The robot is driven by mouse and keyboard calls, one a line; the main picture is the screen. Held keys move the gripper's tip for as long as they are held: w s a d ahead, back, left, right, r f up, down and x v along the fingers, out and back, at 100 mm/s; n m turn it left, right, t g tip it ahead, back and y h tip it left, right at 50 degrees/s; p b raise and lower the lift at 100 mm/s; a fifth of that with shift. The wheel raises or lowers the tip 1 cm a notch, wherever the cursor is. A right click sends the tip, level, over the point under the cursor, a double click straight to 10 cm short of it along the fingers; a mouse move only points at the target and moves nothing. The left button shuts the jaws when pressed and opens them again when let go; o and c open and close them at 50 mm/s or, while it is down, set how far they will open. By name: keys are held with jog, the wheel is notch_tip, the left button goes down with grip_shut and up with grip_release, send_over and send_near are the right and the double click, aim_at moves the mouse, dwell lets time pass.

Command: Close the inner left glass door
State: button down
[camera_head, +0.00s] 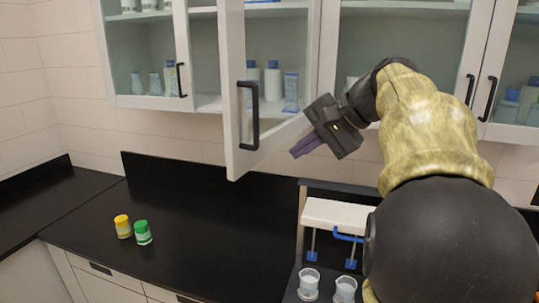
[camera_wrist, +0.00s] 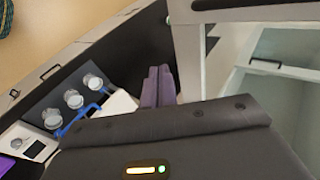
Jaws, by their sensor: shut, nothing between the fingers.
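The inner left glass door (camera_head: 234,105) stands swung out from the wall cabinet, with a white frame, a clear pane and a black bar handle (camera_head: 248,115). My gripper (camera_head: 297,151) is at the right of the handle, by the lower rail of the door. Its purple fingers are together and empty, pointing down-left. In the wrist view the fingers (camera_wrist: 159,72) show beside a pale frame bar (camera_wrist: 188,55), which looks like part of the door. I cannot tell whether they touch it. My arm hides part of the cabinet to the right.
The cabinet holds several bottles (camera_head: 272,82). A yellow-capped jar (camera_head: 123,226) and a green-capped jar (camera_head: 142,232) stand on the black counter (camera_head: 195,215). The counter's middle is clear.

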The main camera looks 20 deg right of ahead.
aim_at(257, 164)
jog(key=w+a+f+p, duration=0.3)
jog(key=w+a, duration=0.2)
jog(key=shift+w+a+f, duration=0.15)
jog(key=shift+w+f, duration=0.1)
jog(key=shift+w, duration=0.1)
